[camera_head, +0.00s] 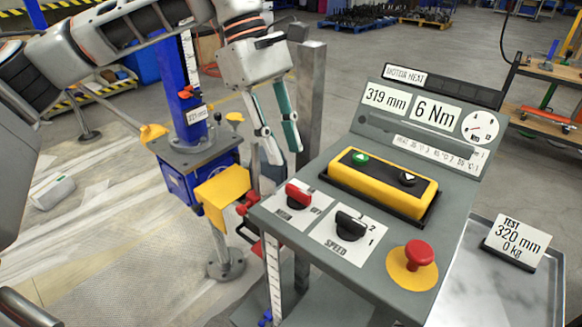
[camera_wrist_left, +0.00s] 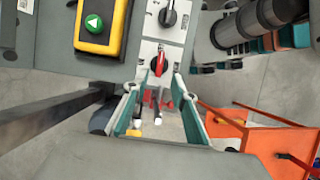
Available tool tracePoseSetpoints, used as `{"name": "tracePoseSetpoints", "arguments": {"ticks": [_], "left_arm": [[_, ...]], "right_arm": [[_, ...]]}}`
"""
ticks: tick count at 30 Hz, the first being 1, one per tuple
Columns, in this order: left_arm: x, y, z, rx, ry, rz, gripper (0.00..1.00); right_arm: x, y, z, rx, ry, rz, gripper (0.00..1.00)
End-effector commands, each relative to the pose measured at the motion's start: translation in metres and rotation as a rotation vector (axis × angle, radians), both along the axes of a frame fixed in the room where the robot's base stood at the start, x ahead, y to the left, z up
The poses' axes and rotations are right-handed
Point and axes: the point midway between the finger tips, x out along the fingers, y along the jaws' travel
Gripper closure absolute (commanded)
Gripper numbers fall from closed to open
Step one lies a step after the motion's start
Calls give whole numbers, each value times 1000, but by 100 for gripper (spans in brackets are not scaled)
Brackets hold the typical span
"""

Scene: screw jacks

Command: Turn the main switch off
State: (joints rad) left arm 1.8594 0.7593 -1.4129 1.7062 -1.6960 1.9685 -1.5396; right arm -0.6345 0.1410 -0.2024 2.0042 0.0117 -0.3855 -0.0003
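The main switch is a red rotary knob (camera_head: 298,195) on a white plate at the near left of the grey control panel (camera_head: 262,208). Its plate lettering is too small to read surely. My left gripper (camera_head: 283,157) points down, with its two fingers apart and empty, above and a little behind the red knob. In the left wrist view, the red knob (camera_wrist_left: 158,62) lies just beyond and between the open fingertips (camera_wrist_left: 159,85). No contact with the knob shows. My right gripper is in neither view.
The black speed knob (camera_head: 350,222) sits right of the red knob. A yellow button box (camera_head: 383,183) and a red mushroom button (camera_head: 419,254) are also on the panel. A grey post (camera_head: 309,95) stands behind the gripper. A blue screw jack with a yellow block (camera_head: 222,189) stands left.

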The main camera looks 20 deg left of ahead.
Motion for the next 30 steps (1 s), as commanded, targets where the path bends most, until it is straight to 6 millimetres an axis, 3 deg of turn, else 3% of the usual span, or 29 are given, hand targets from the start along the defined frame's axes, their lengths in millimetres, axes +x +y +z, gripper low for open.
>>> {"name": "tracePoseSetpoints", "arguments": {"ticks": [3, 9, 30], "left_arm": [[3, 7, 19, -1, -3, 1, 74], [5, 13, 35, 0, 0, 0, 74], [5, 14, 37, -1, 1, -1, 74]], "right_arm": [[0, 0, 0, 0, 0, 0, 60], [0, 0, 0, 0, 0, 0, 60], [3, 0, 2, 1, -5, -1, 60]]}}
